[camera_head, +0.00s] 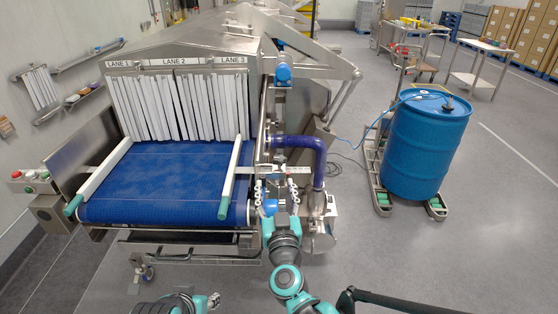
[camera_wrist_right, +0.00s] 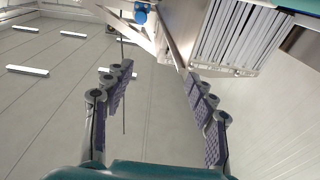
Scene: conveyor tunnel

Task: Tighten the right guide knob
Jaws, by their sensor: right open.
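The right guide is a pale rail (camera_head: 236,165) with a teal end on the right side of the blue belt (camera_head: 155,180). A metal bracket (camera_head: 246,170) runs right from it. A small blue knob-like part (camera_head: 270,207) shows beside my right gripper (camera_head: 277,190); I cannot tell if they touch. My right gripper is open, its fingers pointing away toward the machine. In the right wrist view the space between its fingers (camera_wrist_right: 157,105) is empty. My left gripper (camera_head: 213,300) is only partly seen at the bottom edge; its jaws are unclear.
A purple-blue pipe (camera_head: 318,155) and metal housing stand close right of my right gripper. Another blue round part (camera_head: 283,73) sits on the tunnel hood and also shows in the right wrist view (camera_wrist_right: 140,14). A blue drum (camera_head: 425,145) stands at right; floor between is mostly clear.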

